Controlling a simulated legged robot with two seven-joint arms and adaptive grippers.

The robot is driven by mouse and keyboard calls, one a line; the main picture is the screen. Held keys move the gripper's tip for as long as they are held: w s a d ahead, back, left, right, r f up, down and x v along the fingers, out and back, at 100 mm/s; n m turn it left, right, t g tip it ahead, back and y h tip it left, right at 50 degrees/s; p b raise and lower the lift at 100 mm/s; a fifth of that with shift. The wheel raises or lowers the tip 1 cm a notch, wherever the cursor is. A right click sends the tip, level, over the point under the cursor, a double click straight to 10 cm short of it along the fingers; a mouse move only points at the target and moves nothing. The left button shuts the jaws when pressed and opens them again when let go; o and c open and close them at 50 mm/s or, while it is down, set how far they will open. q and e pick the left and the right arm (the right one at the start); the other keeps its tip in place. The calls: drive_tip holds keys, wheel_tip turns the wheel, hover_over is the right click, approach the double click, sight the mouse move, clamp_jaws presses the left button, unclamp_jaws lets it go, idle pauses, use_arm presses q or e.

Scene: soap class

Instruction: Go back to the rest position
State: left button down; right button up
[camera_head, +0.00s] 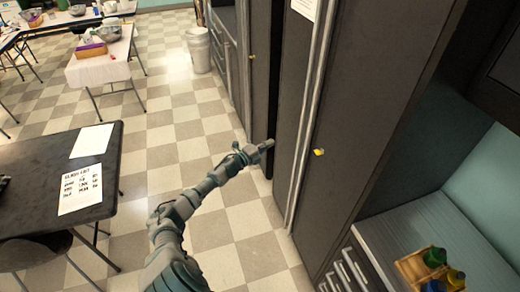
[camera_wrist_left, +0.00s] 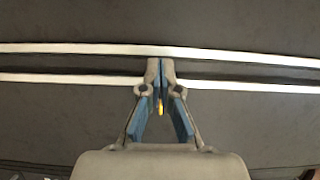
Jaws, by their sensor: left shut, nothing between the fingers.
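My left arm reaches up from the bottom of the head view. Its gripper (camera_head: 268,146) is in front of the tall dark cabinet (camera_head: 362,90), near the gap beside its long metal edge strip. In the left wrist view the gripper (camera_wrist_left: 160,62) has its fingertips together with nothing between them. Behind the fingers are a dark cabinet surface and two pale strips (camera_wrist_left: 60,50). I cannot tell whether the fingertips touch the cabinet. A small yellow piece (camera_head: 319,152) is on the cabinet front. My right gripper is not in view.
A dark table (camera_head: 40,205) with paper sheets (camera_head: 80,187) stands at the left. A white-covered table (camera_head: 100,68) and a white bin (camera_head: 199,50) are farther back. A counter (camera_head: 425,235) with a box of bottles is at the lower right. The checkered floor between is clear.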

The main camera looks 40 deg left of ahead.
use_arm(q)
drive_tip(key=s+d+f+n+g+y, duration=0.15)
drive_tip(key=s+f+n, duration=0.4)
drive_tip(key=f, duration=0.75)
drive_tip(key=s+d+f+n+g+y, duration=0.1)
drive_tip(key=s+d+f+n+g, duration=0.15)
drive_tip(key=s+f, duration=0.8)
drive_tip(key=s+d+f+n+g+y, duration=0.1)
drive_tip(key=s+f+n+g+y, duration=0.2)
drive_tip(key=f, duration=1.3)
drive_tip(key=s+d+f+n+g+h, duration=0.1)
drive_tip(key=s+d+f+g, duration=0.1)
drive_tip(key=s+d+f, duration=0.4)
drive_tip(key=s+d+f+n+g, duration=0.15)
drive_tip(key=s+f, duration=0.25)
drive_tip(key=s, duration=0.5)
drive_tip(key=s+d+f+n+g+h, duration=0.1)
drive_tip(key=s+d+f+g, duration=0.1)
drive_tip(key=s+d+f, duration=0.4)
drive_tip(key=s+d+f+n+g, duration=0.1)
drive_tip(key=s+d, duration=0.4)
drive_tip(key=s, duration=0.5)
drive_tip(key=s+d+f+n+g, duration=0.1)
drive_tip(key=s+d+f+g, duration=0.2)
drive_tip(key=s+d, duration=0.3)
drive_tip(key=s+h, duration=0.1)
drive_tip(key=s, duration=0.2)
drive_tip(key=shift+s+f, duration=0.3)
drive_tip(key=shift+s, duration=0.05)
drive_tip(key=shift+n, duration=0.25)
